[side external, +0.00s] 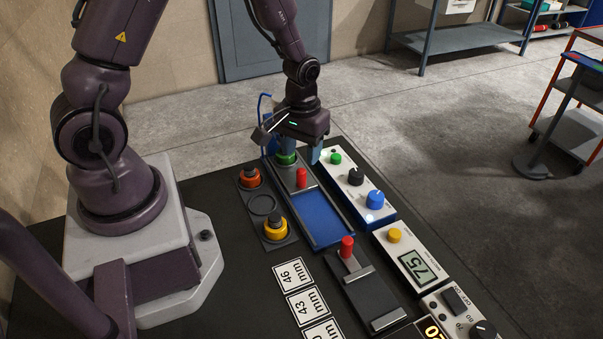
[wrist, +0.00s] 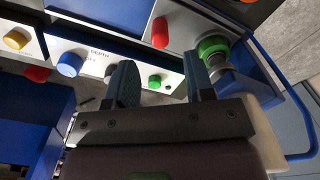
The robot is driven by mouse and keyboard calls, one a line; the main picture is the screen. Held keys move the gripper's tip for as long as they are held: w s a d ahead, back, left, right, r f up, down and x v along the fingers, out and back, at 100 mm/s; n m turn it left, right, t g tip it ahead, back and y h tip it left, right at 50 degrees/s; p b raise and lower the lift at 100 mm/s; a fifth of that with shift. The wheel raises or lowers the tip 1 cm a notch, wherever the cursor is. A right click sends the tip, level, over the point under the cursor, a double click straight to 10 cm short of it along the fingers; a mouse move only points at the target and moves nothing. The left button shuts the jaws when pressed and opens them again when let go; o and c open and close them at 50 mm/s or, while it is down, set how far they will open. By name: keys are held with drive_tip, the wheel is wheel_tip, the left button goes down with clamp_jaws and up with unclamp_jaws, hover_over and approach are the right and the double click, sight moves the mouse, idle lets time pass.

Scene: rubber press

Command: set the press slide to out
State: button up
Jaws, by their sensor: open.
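Two red upright handles show, and I cannot tell for sure which belongs to the press slide. One red handle (side external: 301,177) stands at the far end of a long unit with a blue bed (side external: 321,217); it also shows in the wrist view (wrist: 160,32). The other red handle (side external: 347,247) stands on a dark grey rail plate (side external: 368,292) nearer the camera. My gripper (side external: 297,151) points down over the far end of the blue-bedded unit, by a green round part (side external: 286,158). In the wrist view my gripper (wrist: 160,82) is open, with nothing between its fingers.
A white panel with a black knob (side external: 356,176) and blue knob (side external: 375,199) lies right of the blue bed. A blue bent tube (side external: 263,115) rises behind my gripper. Number cards (side external: 307,305) lie in front.

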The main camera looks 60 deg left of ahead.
sight(302, 171)
wheel_tip(302, 171, down, 7)
drive_tip(key=shift+r, duration=0.1)
idle(0.3)
drive_tip(key=shift+d, duration=0.1)
clamp_jaws()
